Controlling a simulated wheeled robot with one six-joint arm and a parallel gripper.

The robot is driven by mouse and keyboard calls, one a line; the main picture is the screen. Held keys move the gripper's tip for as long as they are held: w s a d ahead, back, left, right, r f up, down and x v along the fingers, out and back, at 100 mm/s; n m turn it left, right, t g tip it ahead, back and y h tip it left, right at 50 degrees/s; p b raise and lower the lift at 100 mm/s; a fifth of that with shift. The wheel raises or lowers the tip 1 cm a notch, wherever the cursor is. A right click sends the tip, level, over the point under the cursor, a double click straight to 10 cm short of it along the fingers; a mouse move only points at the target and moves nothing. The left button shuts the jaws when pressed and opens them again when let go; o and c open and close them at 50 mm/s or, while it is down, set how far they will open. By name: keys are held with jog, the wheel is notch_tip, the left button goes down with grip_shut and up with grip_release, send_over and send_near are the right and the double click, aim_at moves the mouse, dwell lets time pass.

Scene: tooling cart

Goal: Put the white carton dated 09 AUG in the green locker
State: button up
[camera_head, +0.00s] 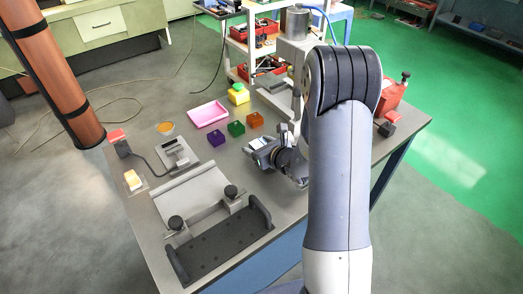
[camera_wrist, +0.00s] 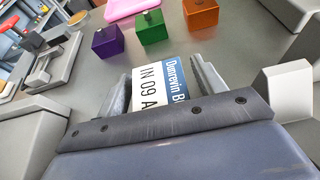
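A white carton with a blue band (camera_wrist: 160,82) lies between the fingers of my gripper (camera_wrist: 165,85) in the wrist view. Its print reads "IN 09 A", with the rest cut off. Both fingers are close against its sides, and its near end is hidden by my gripper. In the head view my gripper (camera_head: 262,148) is low over the grey bench, with the carton's white top (camera_head: 259,142) between the fingers. A green box with a small knob on top (camera_head: 236,129), the only green locker-like thing I see, stands beyond my gripper; it also shows in the wrist view (camera_wrist: 151,27).
A purple box (camera_head: 217,138) and an orange box (camera_head: 254,120) flank the green one. Behind are a pink tray (camera_head: 208,114) and a yellow block (camera_head: 238,94). A grey device (camera_head: 180,154) stands left; a black-handled fixture (camera_head: 225,242) is in front. A red can (camera_head: 390,95) stands right.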

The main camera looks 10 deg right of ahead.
jog(key=shift+r, duration=0.1)
jog(key=c, duration=1.3)
